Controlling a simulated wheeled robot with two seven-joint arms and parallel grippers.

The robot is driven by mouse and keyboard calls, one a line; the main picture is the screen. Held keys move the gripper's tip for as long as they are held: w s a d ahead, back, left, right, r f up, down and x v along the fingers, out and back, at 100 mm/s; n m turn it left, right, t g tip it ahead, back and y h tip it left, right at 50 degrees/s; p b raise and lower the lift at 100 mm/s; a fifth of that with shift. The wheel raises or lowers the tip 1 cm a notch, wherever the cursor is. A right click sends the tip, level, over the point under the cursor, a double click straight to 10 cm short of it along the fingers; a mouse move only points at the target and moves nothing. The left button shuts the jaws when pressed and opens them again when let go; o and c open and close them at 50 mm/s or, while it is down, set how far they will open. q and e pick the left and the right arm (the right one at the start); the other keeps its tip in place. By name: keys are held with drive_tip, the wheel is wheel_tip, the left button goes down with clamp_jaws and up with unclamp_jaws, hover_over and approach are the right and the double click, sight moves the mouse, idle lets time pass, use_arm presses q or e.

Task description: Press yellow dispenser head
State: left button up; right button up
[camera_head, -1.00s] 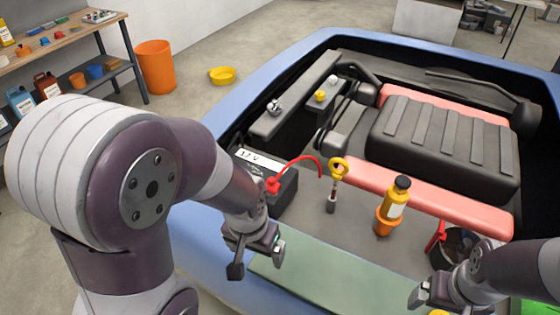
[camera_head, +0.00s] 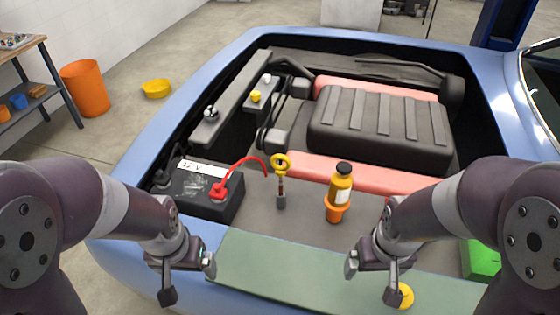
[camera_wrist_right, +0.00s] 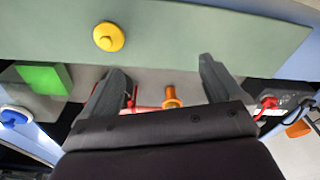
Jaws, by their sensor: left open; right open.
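A round yellow piece with a raised centre (camera_head: 404,296) lies on the green strip (camera_head: 290,270) at the car's front edge; it also shows in the right wrist view (camera_wrist_right: 108,37). I cannot tell for sure whether it is the dispenser head. A yellow bottle with a black cap (camera_head: 341,183) stands upright in an orange funnel (camera_head: 336,210). My right gripper (camera_head: 372,280) is open and empty, just left of the round yellow piece. In the right wrist view its fingers (camera_wrist_right: 163,70) are spread apart. My left gripper (camera_head: 188,280) is open and empty at the strip's left end.
A black battery (camera_head: 190,195) with a red cable clamp sits at the left of the engine bay. A yellow-ringed dipstick (camera_head: 281,165) stands between it and the bottle. A small yellow cap (camera_head: 255,96) is farther back. A green block (camera_head: 480,260) lies at right. The strip's middle is clear.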

idle(0.3)
drive_tip(key=shift+r, duration=0.1)
drive_tip(key=c, duration=0.4)
drive_tip(key=shift+s+g+p, duration=0.2)
drive_tip(key=shift+g+p, duration=0.1)
drive_tip(key=shift+p, duration=0.4)
drive_tip(key=c, duration=0.6)
drive_tip(key=shift+w+r+p, duration=0.2)
drive_tip(key=shift+w+p, duration=0.15)
drive_tip(key=shift+w, duration=0.15)
drive_tip(key=shift+w+r+p, duration=0.15)
drive_tip(key=shift+w+p, duration=0.2)
drive_tip(key=shift+w, duration=0.1)
drive_tip(key=c, duration=0.5)
drive_tip(key=w, duration=0.2)
drive_tip(key=w+r+p, duration=0.1)
drive_tip(key=w, duration=0.2)
drive_tip(key=shift+p, duration=0.3)
clamp_jaws()
drive_tip(key=w+r+m+t+p, duration=0.1)
drive_tip(key=w+r, duration=0.3)
drive_tip(key=w, duration=0.9)
drive_tip(key=w+d+r+m+t+p, duration=0.1)
drive_tip(key=w+r, duration=0.3)
drive_tip(key=w, duration=0.9)
drive_tip(key=shift+w+r+m+h+p, duration=0.15)
drive_tip(key=shift+w+m+h+p, duration=0.15)
drive_tip(key=shift+m+p, duration=0.45)
